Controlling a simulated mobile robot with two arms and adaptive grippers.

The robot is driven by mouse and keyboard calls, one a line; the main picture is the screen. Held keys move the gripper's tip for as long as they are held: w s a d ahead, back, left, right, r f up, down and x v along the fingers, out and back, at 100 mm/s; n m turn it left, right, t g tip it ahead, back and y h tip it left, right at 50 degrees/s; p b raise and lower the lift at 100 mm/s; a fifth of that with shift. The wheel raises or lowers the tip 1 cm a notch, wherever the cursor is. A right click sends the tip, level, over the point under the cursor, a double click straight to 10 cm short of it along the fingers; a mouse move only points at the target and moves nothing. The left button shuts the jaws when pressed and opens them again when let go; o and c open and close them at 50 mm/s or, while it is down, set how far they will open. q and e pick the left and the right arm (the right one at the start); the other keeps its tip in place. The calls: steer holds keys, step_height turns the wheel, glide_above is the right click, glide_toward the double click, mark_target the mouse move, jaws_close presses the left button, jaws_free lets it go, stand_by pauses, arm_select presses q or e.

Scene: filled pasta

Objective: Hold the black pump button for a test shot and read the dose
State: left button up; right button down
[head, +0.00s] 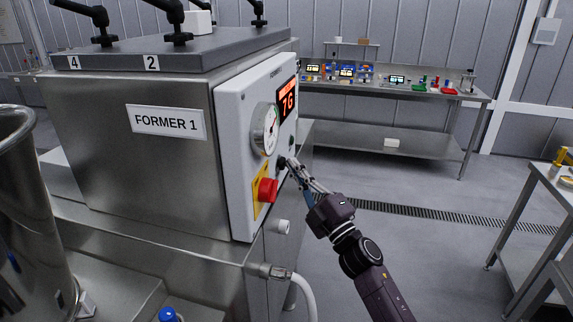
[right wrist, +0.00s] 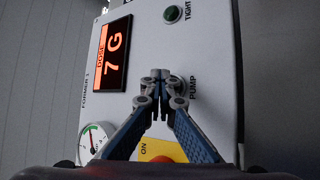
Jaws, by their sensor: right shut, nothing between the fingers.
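The white control panel (head: 238,150) of FORMER 1 faces right in the head view. Its display (head: 287,101) reads 7 G in red-orange; in the right wrist view the display (right wrist: 113,54) reads DOSE 7 G. The black pump button (head: 281,163) shows as a dark spot at the fingertips. My right gripper (head: 287,164) is shut and empty, its tips at the panel over the button. In the right wrist view the closed fingertips (right wrist: 160,78) hide the button beside the PUMP label (right wrist: 193,88); whether it is pressed in cannot be told. My left gripper is not in view.
A red button (head: 268,190) on a yellow plate sits just below the fingertips. A dark green button (right wrist: 171,14) by the TIGHT label is near. A hose (head: 304,290) hangs below. Open floor lies right.

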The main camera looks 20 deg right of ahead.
stand_by(0.6)
steer(key=shift+s+d, duration=0.45)
steer(key=shift+d, duration=0.2)
steer(key=shift+d, duration=0.15)
steer(key=s+d, duration=0.1)
steer(key=d, duration=0.1)
steer(key=s+d, duration=0.2)
steer(key=shift+w+a, duration=0.1)
stand_by(0.3)
